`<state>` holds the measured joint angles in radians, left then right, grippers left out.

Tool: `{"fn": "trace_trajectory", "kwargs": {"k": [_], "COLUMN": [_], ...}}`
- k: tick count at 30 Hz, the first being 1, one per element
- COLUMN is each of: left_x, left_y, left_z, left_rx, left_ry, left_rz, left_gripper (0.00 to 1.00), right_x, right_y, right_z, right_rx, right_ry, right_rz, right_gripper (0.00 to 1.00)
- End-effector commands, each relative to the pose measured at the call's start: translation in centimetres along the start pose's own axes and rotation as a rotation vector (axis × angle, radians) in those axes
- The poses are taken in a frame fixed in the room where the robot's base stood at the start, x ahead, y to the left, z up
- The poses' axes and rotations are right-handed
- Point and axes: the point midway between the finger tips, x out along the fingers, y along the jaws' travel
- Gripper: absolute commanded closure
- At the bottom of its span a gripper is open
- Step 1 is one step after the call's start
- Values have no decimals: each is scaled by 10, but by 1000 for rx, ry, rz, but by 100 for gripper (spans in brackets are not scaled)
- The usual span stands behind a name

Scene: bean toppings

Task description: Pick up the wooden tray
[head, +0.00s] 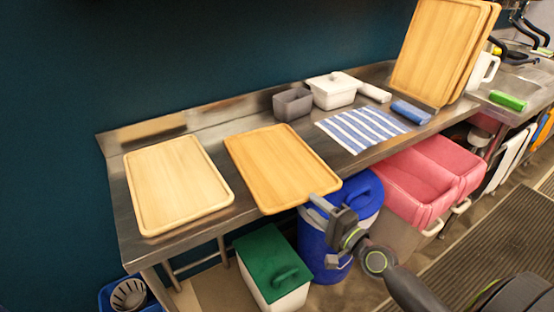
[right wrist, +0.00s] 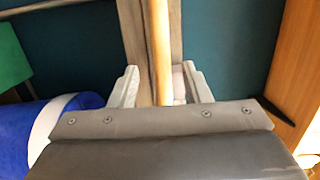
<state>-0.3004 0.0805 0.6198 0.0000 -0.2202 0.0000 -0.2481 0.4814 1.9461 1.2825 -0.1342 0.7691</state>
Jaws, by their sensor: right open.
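Two wooden trays lie flat on the steel counter: a pale one (head: 178,185) at the left and a more orange one (head: 278,165) beside it, its front edge near the counter's front. My right gripper (head: 322,204) is at the front right corner of the orange tray. In the right wrist view the gripper (right wrist: 160,88) is open, with one finger on each side of a narrow wooden edge (right wrist: 159,45). I cannot tell whether either finger touches the edge. My left gripper is not in view.
The counter (head: 135,252) also holds a striped cloth (head: 362,128), a grey container (head: 292,104), a white container (head: 333,91) and tall leaning boards (head: 435,50). Below are a blue bin (head: 318,245), a green-lidded bin (head: 270,265) and pink-lined bins (head: 412,183).

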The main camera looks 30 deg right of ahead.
Motion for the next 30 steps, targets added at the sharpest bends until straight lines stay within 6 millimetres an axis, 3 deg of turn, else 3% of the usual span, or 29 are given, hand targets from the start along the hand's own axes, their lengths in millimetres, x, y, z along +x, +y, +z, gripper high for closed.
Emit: {"fn": "trace_trajectory", "kwargs": {"k": [12,22,30], "left_x": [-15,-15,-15], "left_y": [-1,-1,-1], "left_z": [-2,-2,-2], "left_rx": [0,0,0], "left_ry": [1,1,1], "left_rz": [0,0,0], "left_gripper": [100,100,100], "right_x": [47,53,53], "right_y": [-4,-2,-2], "right_z": [5,5,5], "right_rx": [0,0,0], "right_ry": [1,0,0], "right_rz": [-2,0,0], "right_gripper": [56,56,90]}}
